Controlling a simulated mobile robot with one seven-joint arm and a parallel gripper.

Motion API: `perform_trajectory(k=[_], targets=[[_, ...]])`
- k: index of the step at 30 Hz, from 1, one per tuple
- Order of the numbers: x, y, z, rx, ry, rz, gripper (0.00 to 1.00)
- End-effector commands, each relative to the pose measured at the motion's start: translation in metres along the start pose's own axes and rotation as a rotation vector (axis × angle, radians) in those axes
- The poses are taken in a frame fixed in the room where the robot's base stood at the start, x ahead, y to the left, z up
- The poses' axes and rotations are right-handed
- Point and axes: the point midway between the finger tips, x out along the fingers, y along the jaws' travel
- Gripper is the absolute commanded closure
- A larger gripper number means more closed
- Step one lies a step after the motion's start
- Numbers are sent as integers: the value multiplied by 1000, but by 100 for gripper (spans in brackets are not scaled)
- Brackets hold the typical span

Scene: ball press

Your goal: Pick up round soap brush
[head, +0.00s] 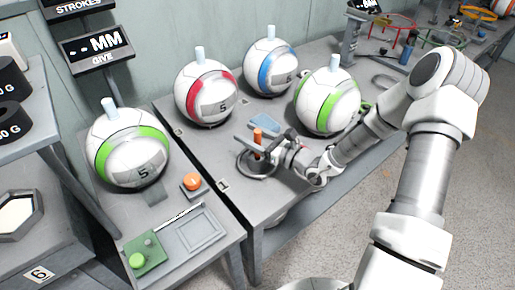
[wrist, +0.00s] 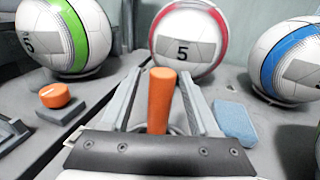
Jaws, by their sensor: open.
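The round soap brush shows as an upright orange handle (head: 258,136) on the grey middle table in the head view. In the wrist view the orange handle (wrist: 161,98) stands between my two fingers, with gaps on both sides. My gripper (head: 257,145) is open around the handle, coming in from the right. The fingers also show in the wrist view (wrist: 160,78), reaching forward on either side of the handle. The brush's lower end is hidden behind the gripper's dark front edge in the wrist view.
A blue sponge (head: 265,122) lies just behind the gripper; it is right of the fingers in the wrist view (wrist: 236,122). A dark ring (head: 243,166) lies by the brush. Balls with red (head: 206,93), blue (head: 270,67) and green (head: 328,101) bands stand behind. An orange button (head: 193,181) is left.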

Motion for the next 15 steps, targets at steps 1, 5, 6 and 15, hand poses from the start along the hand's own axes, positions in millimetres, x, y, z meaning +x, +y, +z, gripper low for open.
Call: perform_trajectory(k=[1,5,6,15], targets=[[1,0,0,0,0,0,38],[1,0,0,0,0,0,38],[1,0,0,0,0,0,38],[0,0,0,0,0,0,92]])
